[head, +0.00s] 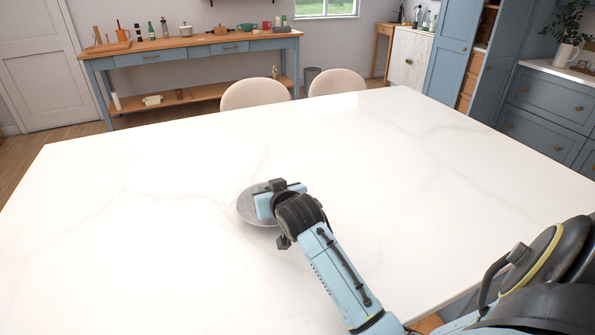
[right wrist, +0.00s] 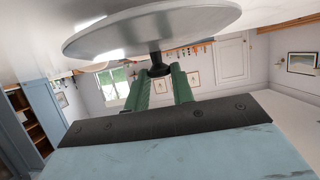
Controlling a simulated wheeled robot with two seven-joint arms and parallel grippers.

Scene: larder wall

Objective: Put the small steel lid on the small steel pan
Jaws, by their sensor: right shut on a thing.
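A round grey steel lid (head: 246,208) shows on the left side of my right gripper (head: 272,198), over the white table. In the right wrist view, the lid (right wrist: 150,30) spreads flat beyond the fingertips, with its dark knob (right wrist: 157,60) between them. My right gripper's green fingers (right wrist: 160,78) are shut on that knob. I cannot tell how far the lid is above the table. I see no separate steel pan; whether one is hidden under the lid, I cannot tell. My left gripper is not in view.
The white marble table (head: 130,220) is otherwise bare, with free room all round the lid. Two beige chairs (head: 255,93) stand at its far edge. A blue sideboard (head: 185,52) against the back wall bears bottles, boards and pots. Blue cabinets (head: 545,95) stand at the right.

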